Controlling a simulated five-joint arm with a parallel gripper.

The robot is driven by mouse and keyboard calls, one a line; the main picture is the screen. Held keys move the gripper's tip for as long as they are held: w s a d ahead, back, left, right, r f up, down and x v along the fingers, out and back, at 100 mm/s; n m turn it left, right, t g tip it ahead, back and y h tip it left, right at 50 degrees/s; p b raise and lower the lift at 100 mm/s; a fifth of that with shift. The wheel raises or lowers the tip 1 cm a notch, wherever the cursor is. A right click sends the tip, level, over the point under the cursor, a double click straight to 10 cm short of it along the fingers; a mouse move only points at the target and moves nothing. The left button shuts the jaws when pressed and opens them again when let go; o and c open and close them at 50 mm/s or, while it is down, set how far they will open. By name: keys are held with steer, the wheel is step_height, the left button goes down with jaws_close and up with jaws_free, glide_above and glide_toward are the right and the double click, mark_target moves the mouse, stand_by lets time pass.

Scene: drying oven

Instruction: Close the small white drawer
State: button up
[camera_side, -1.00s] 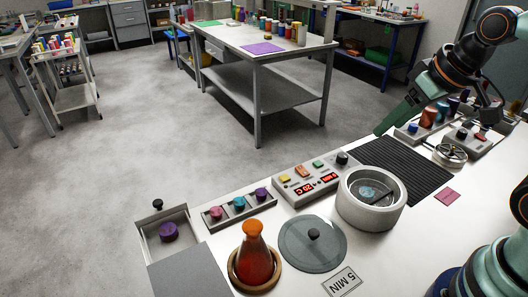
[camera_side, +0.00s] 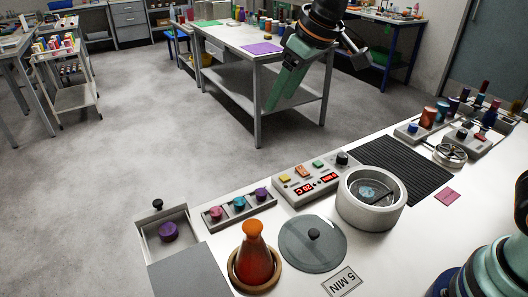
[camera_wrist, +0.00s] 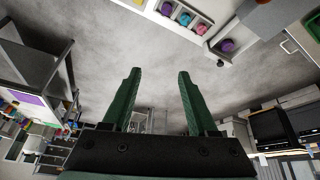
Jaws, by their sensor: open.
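The small white drawer (camera_side: 148,231) stands pulled out at the left end of the bench in the side view. It has a black knob (camera_side: 158,203) on its front, and a purple knobbed piece (camera_side: 169,232) sits inside. In the wrist view the drawer (camera_wrist: 243,48) shows at the upper right with the purple piece (camera_wrist: 227,46). My gripper (camera_side: 272,106) is high above the bench's far edge, right of the drawer and well apart from it. In the wrist view the two green fingers of my gripper (camera_wrist: 158,75) are spread and empty.
A tray of three coloured knobs (camera_side: 238,207) sits right of the drawer. Nearby are an orange-red flask (camera_side: 254,262), a glass lid (camera_side: 313,250), a control box (camera_side: 307,180) and a round oven (camera_side: 372,205).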

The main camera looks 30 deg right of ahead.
steer(key=w+a+f+n, duration=0.1)
steer(key=w+a+f, duration=0.1)
steer(key=a, duration=0.4)
steer(key=w+a+f+n, duration=0.1)
steer(key=w+a+f, duration=0.1)
steer(key=a, duration=0.3)
steer(key=n+g+y, duration=0.1)
steer(key=n, duration=0.2)
glide_toward(159, 201)
steer(key=x, duration=0.7)
steer(key=shift+w+a+f, duration=0.1)
steer(key=shift+a+f, duration=0.1)
steer(key=shift+f, duration=0.2)
steer(key=shift+m, duration=0.3)
jaws_close()
steer(key=shift+w+d, duration=0.1)
steer(key=shift+d, duration=0.05)
